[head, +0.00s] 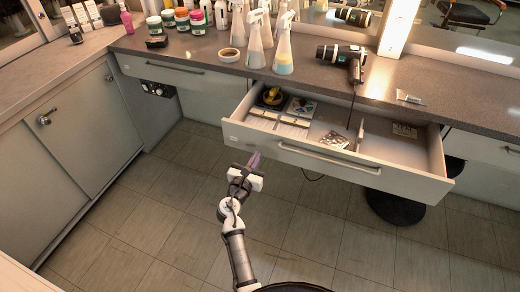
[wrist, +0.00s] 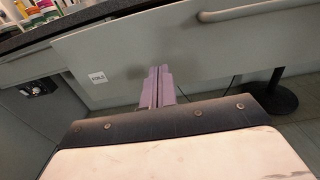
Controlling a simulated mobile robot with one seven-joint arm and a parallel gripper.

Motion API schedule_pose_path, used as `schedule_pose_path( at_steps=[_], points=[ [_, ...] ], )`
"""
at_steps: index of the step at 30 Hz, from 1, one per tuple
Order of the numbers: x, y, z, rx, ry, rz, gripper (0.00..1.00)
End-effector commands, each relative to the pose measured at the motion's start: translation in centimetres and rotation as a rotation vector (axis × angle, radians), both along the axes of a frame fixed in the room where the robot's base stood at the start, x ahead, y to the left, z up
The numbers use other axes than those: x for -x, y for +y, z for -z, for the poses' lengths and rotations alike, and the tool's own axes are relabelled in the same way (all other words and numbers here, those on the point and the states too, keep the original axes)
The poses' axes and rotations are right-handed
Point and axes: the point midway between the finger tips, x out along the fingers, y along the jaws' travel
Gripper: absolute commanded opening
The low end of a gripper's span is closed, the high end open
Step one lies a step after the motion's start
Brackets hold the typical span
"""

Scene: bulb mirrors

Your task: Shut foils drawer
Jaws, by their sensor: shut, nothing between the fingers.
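The open drawer (head: 310,160) sticks out well from under the grey counter in the head view. Its pale front panel carries a long bar handle (head: 329,160). My gripper (head: 254,160) is shut and empty, its purple fingers pointing at the left part of the drawer front. In the wrist view the shut fingers (wrist: 160,78) stand before the drawer front (wrist: 180,50), right of a small white label (wrist: 97,77). The handle (wrist: 250,11) shows at the upper right there. I cannot tell whether the fingertips touch the panel.
The drawer holds a round dark container (head: 271,97), a foil-like packet (head: 334,141) and cards. A hair dryer (head: 345,58), spray bottles (head: 284,50) and jars stand on the counter (head: 215,60). A round black stool base (head: 395,206) is below the drawer. The tiled floor at left is clear.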

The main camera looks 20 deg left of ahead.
Motion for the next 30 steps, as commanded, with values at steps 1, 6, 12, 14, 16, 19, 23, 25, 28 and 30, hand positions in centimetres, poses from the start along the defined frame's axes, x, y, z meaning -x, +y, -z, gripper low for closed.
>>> schedule_pose_path(
  at_steps=[1,6,12,14,16,19,23,25,28,30],
  points=[
    [-1.0,-0.1,-0.2,0.001,-0.001,0.002,0.0],
    [-3.1,-0.1,-0.1,0.0,-0.001,0.001,0.0],
    [-4.0,-0.2,0.0,0.0,0.0,0.001,0.0],
    [-4.1,-0.2,0.0,0.0,0.0,0.001,0.0],
    [-4.1,-0.2,0.1,0.0,0.0,0.001,0.0],
    [-4.1,-0.2,0.0,0.0,0.0,0.001,0.0],
    [-4.1,-0.2,0.0,0.0,0.0,0.001,0.0],
    [-4.4,-0.2,0.0,0.0,0.0,0.001,0.0],
    [-5.2,-0.2,0.0,0.0,-0.003,0.001,0.0],
    [-6.2,-0.2,0.0,0.001,-0.003,0.001,0.0]
  ],
)
